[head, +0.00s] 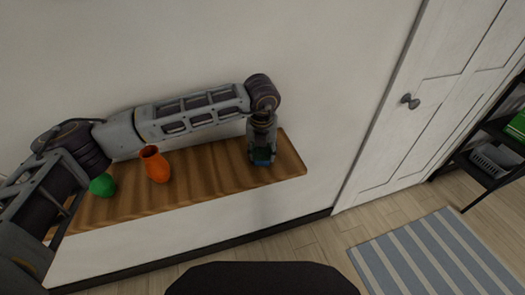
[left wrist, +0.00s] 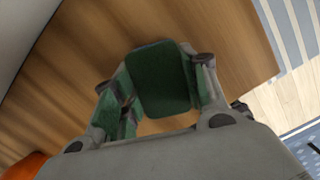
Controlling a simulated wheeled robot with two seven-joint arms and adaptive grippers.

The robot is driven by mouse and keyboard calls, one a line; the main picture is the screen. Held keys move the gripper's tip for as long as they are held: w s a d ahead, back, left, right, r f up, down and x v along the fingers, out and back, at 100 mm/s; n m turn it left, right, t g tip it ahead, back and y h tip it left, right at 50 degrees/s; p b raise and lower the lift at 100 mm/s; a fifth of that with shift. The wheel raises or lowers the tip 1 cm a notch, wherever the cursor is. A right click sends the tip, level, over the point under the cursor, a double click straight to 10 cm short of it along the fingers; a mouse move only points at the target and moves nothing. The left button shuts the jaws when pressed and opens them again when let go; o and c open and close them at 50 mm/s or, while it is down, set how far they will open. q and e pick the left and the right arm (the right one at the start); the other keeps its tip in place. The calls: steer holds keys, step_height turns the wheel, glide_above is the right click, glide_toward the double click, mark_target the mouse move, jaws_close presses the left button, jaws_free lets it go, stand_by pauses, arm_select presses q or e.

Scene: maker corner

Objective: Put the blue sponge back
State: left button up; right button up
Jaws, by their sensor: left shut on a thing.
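The blue sponge (head: 262,158) shows as a small blue patch at the tip of my left gripper (head: 262,150) in the head view, over the right end of the wooden shelf (head: 215,183). In the left wrist view, a block with a dark green face, which I take to be the sponge (left wrist: 160,78), sits between the fingers of my left gripper (left wrist: 158,100). The gripper is shut on it. I cannot tell whether the sponge touches the shelf. My right gripper is not in view.
An orange vase (head: 156,166) stands on the shelf left of the gripper, below my left arm. A green object (head: 102,185) is farther left. The shelf between vase and gripper is clear. A white door (head: 430,100) and a striped rug (head: 430,255) are to the right.

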mark_target(262, 154)
arm_select(q)
steer(key=o, duration=1)
steer(key=shift+r, duration=0.65)
steer(key=shift+s+r+b, duration=0.2)
steer(key=shift+s+r, duration=0.1)
steer(key=shift+r, duration=1.5)
steer(key=shift+s+r+b, duration=0.25)
steer(key=shift+s+r, duration=0.05)
steer(key=shift+r, duration=1.5)
steer(key=shift+s+r+b, duration=0.2)
steer(key=shift+s+r, duration=0.1)
steer(key=shift+r, duration=1.5)
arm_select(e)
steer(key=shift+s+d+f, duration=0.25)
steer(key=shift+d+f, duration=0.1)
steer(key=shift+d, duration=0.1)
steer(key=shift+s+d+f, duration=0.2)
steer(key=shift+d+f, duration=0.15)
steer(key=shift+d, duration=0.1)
